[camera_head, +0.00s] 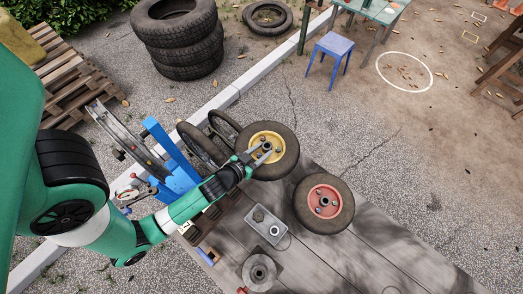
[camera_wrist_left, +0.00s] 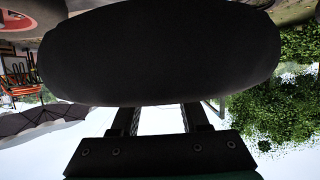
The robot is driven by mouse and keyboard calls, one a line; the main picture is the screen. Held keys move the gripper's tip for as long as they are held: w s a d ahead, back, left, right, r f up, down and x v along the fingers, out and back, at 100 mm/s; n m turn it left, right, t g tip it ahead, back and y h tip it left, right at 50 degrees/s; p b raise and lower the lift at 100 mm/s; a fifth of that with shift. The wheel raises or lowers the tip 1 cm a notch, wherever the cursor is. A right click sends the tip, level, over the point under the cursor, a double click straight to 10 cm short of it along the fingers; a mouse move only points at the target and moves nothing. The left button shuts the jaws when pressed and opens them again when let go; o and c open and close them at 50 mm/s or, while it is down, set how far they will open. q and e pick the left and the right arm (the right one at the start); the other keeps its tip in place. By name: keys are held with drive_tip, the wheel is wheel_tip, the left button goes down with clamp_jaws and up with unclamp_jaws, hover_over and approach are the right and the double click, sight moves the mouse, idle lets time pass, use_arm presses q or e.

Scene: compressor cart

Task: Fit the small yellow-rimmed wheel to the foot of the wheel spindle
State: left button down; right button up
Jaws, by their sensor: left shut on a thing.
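The yellow-rimmed wheel (camera_head: 275,136), with a black tyre, is held upright or tilted beyond the far edge of the grey table; I cannot tell its exact height. My left gripper (camera_head: 262,153) is shut on it near the hub, its fingers lying across the yellow rim. In the left wrist view the wheel's dark tyre (camera_wrist_left: 160,55) fills the upper middle, above the two fingers, and hides the hub. I cannot tell for sure which part is the wheel spindle. A grey plate with a bolt-like stub (camera_head: 267,225) lies on the table. My right gripper is not in view.
A red-rimmed wheel (camera_head: 324,203) lies on the wooden table (camera_head: 345,260), right of the plate. A round grey flange (camera_head: 259,271) is nearer. Blue parts (camera_head: 175,170) and other tyres crowd the left. The table's right part is clear.

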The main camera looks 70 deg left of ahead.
use_arm(q)
drive_tip(key=shift+w+f+b, duration=0.1)
drive_tip(key=shift+f+b, duration=2.05)
drive_tip(key=shift+f, duration=0.05)
drive_tip(key=shift+c, duration=1.8)
unclamp_jaws()
drive_tip(key=shift+o, duration=0.4)
drive_tip(key=shift+f, duration=0.2)
drive_tip(key=shift+o, duration=1.4)
